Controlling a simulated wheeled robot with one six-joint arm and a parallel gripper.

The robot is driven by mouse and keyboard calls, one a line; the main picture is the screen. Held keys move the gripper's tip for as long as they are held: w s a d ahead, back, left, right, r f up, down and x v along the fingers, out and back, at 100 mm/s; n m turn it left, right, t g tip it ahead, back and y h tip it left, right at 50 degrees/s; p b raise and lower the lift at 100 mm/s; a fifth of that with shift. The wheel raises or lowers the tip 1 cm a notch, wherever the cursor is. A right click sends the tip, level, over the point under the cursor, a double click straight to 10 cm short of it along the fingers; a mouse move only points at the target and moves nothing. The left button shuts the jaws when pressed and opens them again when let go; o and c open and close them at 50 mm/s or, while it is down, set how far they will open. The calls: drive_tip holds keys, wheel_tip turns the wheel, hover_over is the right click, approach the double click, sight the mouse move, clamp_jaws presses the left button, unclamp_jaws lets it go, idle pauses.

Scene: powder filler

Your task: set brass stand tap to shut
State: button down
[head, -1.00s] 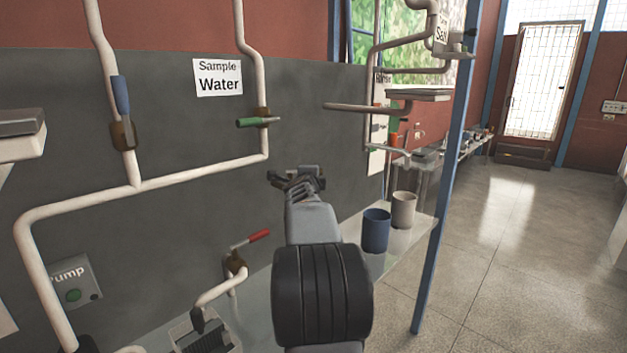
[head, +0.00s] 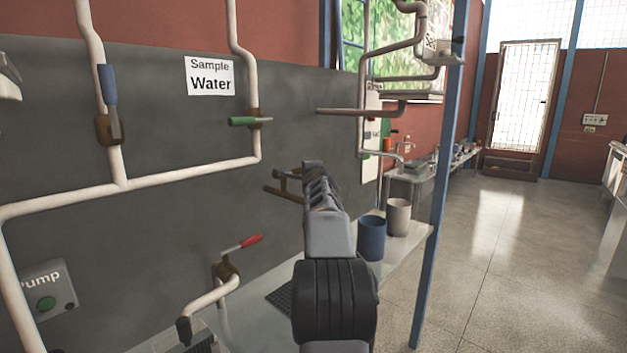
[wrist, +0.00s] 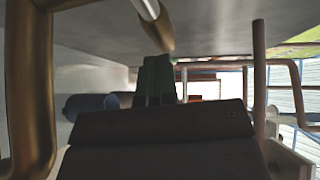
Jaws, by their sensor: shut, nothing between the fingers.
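A brass tap (head: 284,190) shows beside the dark wall in the head view, just left of my gripper and partly hidden behind it. Its lever setting cannot be made out there. My gripper (head: 314,168) is shut and empty, pointing away from the camera. In the wrist view, the dark fingers (wrist: 156,72) are together below a brass rounded end (wrist: 158,38) with a pale rod. A thick bent brass pipe (wrist: 38,100) fills the left edge of that view. Whether the fingers touch brass cannot be told.
A red-handled valve (head: 228,268) stands at the lower left. A green-handled valve (head: 253,119) and a blue-handled valve (head: 108,127) are on the wall pipes. A blue cup (head: 371,238) and beige cup (head: 398,218) stand right of my arm, near a blue post (head: 440,190).

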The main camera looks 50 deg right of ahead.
drive_tip(key=shift+w+d, duration=0.1)
drive_tip(key=shift+d, duration=0.15)
idle(0.6)
drive_tip(key=shift+f, duration=0.1)
drive_tip(key=s+b, duration=0.6)
drive_tip(key=s, duration=0.8)
drive_tip(key=shift+d+r, duration=0.15)
drive_tip(key=shift+r, duration=0.3)
